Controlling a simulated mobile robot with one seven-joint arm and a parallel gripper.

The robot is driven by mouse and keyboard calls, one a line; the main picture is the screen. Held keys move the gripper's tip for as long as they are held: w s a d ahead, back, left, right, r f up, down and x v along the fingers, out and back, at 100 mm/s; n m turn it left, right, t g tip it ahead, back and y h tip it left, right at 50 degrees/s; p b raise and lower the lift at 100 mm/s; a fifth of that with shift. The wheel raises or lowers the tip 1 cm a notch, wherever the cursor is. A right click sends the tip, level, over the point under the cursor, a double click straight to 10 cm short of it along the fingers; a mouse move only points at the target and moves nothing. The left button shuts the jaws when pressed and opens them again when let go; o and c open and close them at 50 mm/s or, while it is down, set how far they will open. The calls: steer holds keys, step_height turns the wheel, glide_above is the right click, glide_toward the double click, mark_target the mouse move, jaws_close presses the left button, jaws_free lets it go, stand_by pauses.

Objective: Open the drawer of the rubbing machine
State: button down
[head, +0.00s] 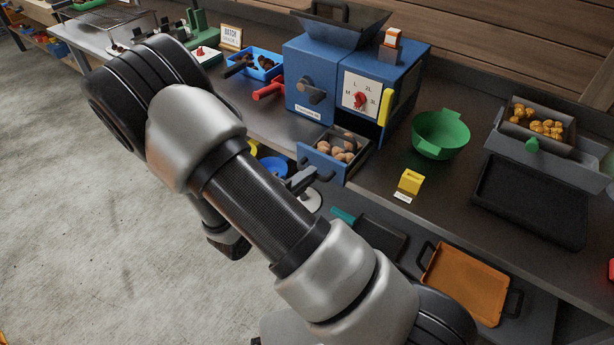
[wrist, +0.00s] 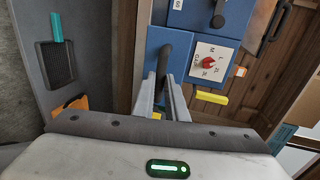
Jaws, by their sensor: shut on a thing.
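The blue rubbing machine (head: 315,75) stands on the bench, with a dial and a yellow handle on its front. Its drawer (head: 323,166) is pulled out toward me and holds several brown nuts. My gripper (head: 302,182) is at the drawer's front. In the wrist view the gripper (wrist: 168,84) is shut on the dark drawer handle (wrist: 164,58), with a finger on each side. The blue drawer front (wrist: 155,42) shows there behind the handle. The exact finger contact is partly hidden.
A green bowl (head: 441,134) stands right of the machine, near a yellow block (head: 410,181). A black tray (head: 530,199) lies farther right. An orange tray (head: 464,283) lies on the lower shelf. A blue bin (head: 262,62) and a red handle (head: 268,91) are at the left.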

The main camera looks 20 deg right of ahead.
steer(key=c, duration=1.8)
jaws_free()
steer(key=shift+o, duration=0.2)
steer(key=p+v, duration=0.2)
steer(key=v, duration=1.5)
steer(key=shift+a, duration=0.2)
